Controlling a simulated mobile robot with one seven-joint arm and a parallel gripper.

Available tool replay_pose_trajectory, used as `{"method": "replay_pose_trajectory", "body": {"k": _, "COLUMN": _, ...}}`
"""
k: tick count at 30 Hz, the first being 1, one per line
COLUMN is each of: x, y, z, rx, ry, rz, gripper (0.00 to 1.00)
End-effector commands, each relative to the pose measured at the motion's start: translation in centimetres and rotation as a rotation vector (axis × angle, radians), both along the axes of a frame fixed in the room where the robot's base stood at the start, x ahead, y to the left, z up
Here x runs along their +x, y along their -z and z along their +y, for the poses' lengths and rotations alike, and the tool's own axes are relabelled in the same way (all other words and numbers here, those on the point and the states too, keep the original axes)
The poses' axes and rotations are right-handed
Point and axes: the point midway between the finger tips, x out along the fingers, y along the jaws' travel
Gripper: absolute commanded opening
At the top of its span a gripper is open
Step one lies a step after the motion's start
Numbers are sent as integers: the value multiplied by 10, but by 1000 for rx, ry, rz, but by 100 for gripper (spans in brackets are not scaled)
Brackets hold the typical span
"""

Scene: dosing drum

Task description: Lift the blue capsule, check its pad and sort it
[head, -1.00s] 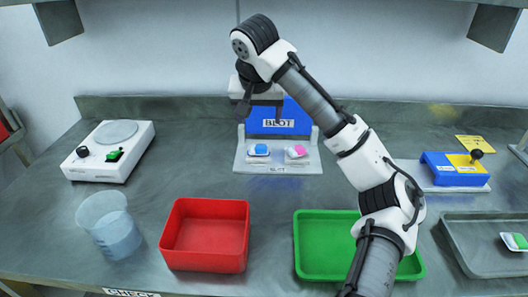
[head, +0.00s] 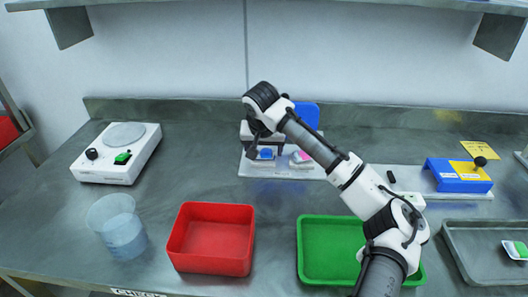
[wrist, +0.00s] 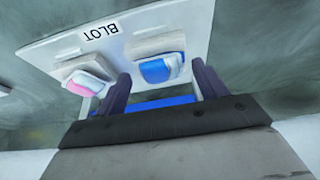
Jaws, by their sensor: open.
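The blue capsule (head: 265,154) sits on the left pad of the white BLOT plate (head: 262,169). It also shows in the wrist view (wrist: 158,70), blue with a white part. My gripper (head: 267,148) is open right above the blue capsule, fingers pointing down. In the wrist view, one dark finger is on each side of the capsule; I cannot tell whether they touch it. A pink and white capsule (head: 301,156) sits on the other pad, beside one finger, and also shows in the wrist view (wrist: 86,84). The capsule's underside is hidden.
A red bin (head: 212,240) and a green tray (head: 325,250) stand in front. At left are a white stirrer-like device (head: 118,155) and a beaker (head: 118,228). At right are a blue and yellow device (head: 458,175) and a grey tray (head: 490,250) with a green-topped item.

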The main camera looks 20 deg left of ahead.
Motion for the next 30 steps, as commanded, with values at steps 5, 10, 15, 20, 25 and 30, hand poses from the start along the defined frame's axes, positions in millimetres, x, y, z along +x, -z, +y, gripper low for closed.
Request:
{"method": "replay_pose_trajectory", "body": {"k": 5, "x": 2, "y": 7, "z": 1, "rx": 0, "ry": -1, "rz": -1, "gripper": 71}}
{"method": "replay_pose_trajectory", "body": {"k": 10, "x": 2, "y": 6, "z": 1, "rx": 0, "ry": -1, "rz": -1, "gripper": 67}}
{"method": "replay_pose_trajectory", "body": {"k": 15, "x": 2, "y": 6, "z": 1, "rx": 0, "ry": -1, "rz": -1, "gripper": 45}}
{"method": "replay_pose_trajectory", "body": {"k": 20, "x": 2, "y": 6, "z": 1, "rx": 0, "ry": -1, "rz": -1, "gripper": 24}}
{"method": "replay_pose_trajectory", "body": {"k": 25, "x": 2, "y": 6, "z": 1, "rx": 0, "ry": -1, "rz": -1, "gripper": 24}}
{"method": "replay_pose_trajectory", "body": {"k": 30, "x": 2, "y": 2, "z": 1, "rx": 0, "ry": -1, "rz": -1, "gripper": 24}}
